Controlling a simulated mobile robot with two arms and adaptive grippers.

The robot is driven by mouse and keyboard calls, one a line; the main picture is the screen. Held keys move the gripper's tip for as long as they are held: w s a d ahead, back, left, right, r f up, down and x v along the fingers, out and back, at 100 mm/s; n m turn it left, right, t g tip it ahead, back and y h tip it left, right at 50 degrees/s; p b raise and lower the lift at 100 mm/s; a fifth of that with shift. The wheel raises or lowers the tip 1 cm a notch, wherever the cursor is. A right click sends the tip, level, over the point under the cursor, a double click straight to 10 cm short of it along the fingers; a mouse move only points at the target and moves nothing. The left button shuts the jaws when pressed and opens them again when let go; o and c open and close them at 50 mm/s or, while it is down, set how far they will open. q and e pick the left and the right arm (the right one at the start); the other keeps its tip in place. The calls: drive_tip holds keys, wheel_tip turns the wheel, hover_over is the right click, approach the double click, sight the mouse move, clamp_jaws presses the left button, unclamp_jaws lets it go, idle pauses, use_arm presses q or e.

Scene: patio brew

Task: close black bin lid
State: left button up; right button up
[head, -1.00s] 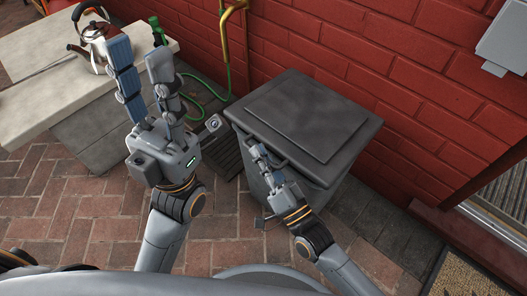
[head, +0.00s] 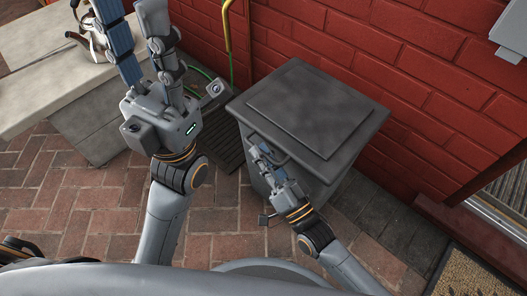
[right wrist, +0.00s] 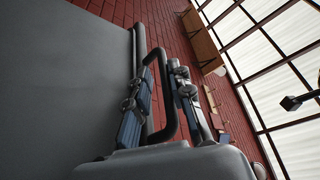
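The black bin (head: 285,185) stands against the red wall. Its dark grey lid (head: 350,128) lies flat on top in the head view, with no visible gap. My right gripper (head: 259,152) is at the lid's front edge, by the handle. In the right wrist view, the black loop handle (right wrist: 168,95) passes between the fingers of my right gripper (right wrist: 163,68); I cannot tell whether they press on it. My left gripper (head: 132,12) is raised, fingers apart and empty, left of the bin.
A pale-topped bench (head: 45,85) with a kettle (head: 98,38) stands at the left. A green hose (head: 203,72) and a yellow pipe (head: 227,35) are by the wall. A doormat (head: 465,278) and a doorway are at the right. Brick paving in front is mostly clear.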

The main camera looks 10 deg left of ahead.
drive_tip(key=shift+r, duration=0.15)
drive_tip(key=v, duration=1.2)
idle(0.4)
